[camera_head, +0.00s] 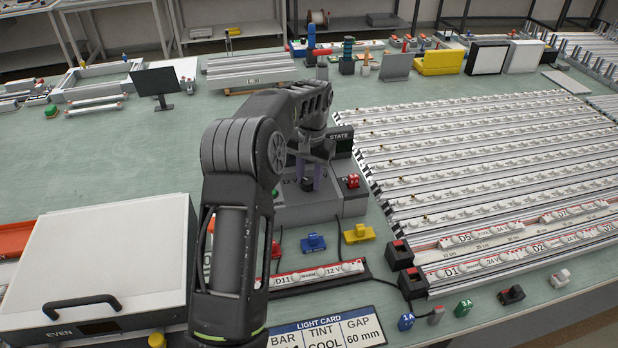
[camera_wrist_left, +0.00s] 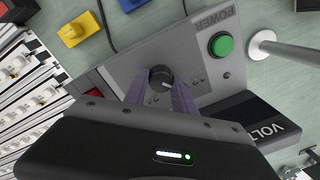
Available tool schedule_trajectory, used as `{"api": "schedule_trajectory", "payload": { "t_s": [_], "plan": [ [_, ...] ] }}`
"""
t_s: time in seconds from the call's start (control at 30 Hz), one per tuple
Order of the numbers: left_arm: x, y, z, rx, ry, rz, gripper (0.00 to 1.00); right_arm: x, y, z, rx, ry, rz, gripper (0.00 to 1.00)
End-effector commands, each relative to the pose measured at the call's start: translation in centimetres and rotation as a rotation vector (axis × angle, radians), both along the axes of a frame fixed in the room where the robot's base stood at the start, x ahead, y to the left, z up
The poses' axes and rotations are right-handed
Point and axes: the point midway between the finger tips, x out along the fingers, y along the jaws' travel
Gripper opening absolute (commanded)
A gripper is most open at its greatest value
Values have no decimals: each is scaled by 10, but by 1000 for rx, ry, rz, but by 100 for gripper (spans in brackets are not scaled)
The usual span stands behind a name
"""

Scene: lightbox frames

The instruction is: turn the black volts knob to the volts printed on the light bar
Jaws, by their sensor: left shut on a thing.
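The black volts knob (camera_wrist_left: 162,78) sits on the sloped grey control box (camera_wrist_left: 205,75), with a light pointer line on its top. My left gripper (camera_wrist_left: 160,90) has its two purple fingers on either side of the knob and is shut on it. In the head view my left gripper (camera_head: 307,172) reaches down to the grey box (camera_head: 345,203), and my arm hides part of it. A light bar (camera_head: 318,274) marked D11 and 12 V lies in front of the box.
A green button (camera_wrist_left: 221,44) and a red switch (camera_head: 352,181) are on the box. Blue (camera_head: 313,243) and yellow (camera_head: 359,234) connectors lie before it. Rows of light bars (camera_head: 490,160) fill the right. A white lidded case (camera_head: 105,260) stands at left.

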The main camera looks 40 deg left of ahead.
Motion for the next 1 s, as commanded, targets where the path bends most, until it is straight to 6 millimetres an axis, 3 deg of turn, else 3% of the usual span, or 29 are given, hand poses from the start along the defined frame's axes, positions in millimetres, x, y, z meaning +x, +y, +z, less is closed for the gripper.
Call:
{"api": "schedule_trajectory", "payload": {
  "t_s": [0.43,0.47,0.5,0.7,1.0],
  "plan": [
    [0,1,1,1,-2,15,0,0,0,0,0,0,0,36],
    [0,1,1,1,-2,15,33,0,0,0,0,0,0,36],
    [0,1,1,1,-2,15,37,0,0,0,0,0,0,36],
    [0,0,0,1,0,14,53,0,0,0,0,0,0,36],
    [0,0,3,0,-1,13,53,0,0,2,0,0,0,36]
  ]
}}
